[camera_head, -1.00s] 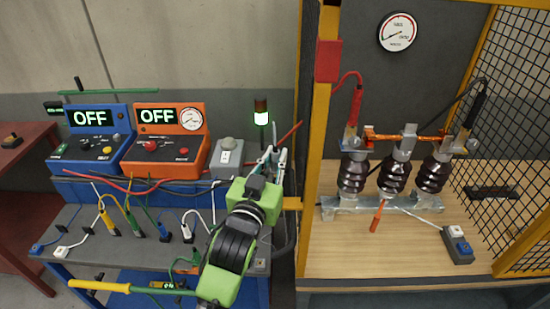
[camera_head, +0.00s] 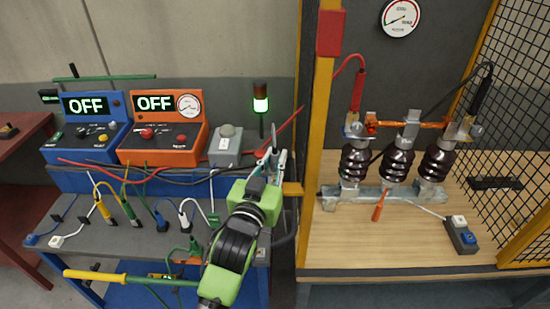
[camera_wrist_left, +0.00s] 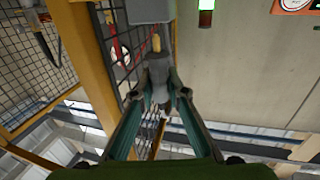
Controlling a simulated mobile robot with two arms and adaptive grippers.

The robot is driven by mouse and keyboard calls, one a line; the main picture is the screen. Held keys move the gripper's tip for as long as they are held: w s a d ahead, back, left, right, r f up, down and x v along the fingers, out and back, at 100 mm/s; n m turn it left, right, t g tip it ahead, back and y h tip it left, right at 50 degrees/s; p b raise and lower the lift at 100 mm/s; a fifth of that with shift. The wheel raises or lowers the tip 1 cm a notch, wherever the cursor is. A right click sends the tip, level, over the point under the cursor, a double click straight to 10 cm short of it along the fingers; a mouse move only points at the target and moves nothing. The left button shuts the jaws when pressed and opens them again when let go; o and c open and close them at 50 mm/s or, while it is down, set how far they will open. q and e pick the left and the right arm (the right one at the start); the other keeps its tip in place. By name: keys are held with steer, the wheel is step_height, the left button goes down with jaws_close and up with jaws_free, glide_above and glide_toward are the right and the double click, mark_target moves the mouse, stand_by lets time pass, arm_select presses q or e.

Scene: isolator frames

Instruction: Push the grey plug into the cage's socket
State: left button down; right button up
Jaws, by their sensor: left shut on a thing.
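My left gripper (camera_head: 271,162) is in front of the bench's right end, just left of the cage's yellow post. In the left wrist view my left gripper (camera_wrist_left: 160,94) is shut on the grey plug (camera_wrist_left: 158,76), with a finger on each side. A short yellow piece (camera_wrist_left: 156,43) shows between the plug and a grey block (camera_wrist_left: 150,11) at the top edge. I cannot tell whether that block is the cage's socket or whether the plug touches it. In the head view the plug is too small to make out. My right gripper is out of view.
The cage's yellow post (camera_head: 320,130) stands close right of my left gripper. A grey box (camera_head: 226,142), a beacon lit green (camera_head: 260,105) and several cables are close left. Blue (camera_head: 86,130) and orange (camera_head: 160,130) units read OFF. Dark insulators (camera_head: 396,165) stand inside the cage.

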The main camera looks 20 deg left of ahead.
arm_select(q)
steer(key=shift+p, duration=0.65)
stand_by(1.4)
steer(key=shift+f+b, duration=0.85)
steer(key=shift+f, duration=0.6)
steer(key=c, duration=1.9)
jaws_free()
steer(key=shift+s, duration=0.15)
steer(key=s, duration=1.1)
steer(key=shift+s+d+r, duration=0.1)
steer(key=shift+s+d, duration=0.05)
steer(key=shift+s, duration=0.25)
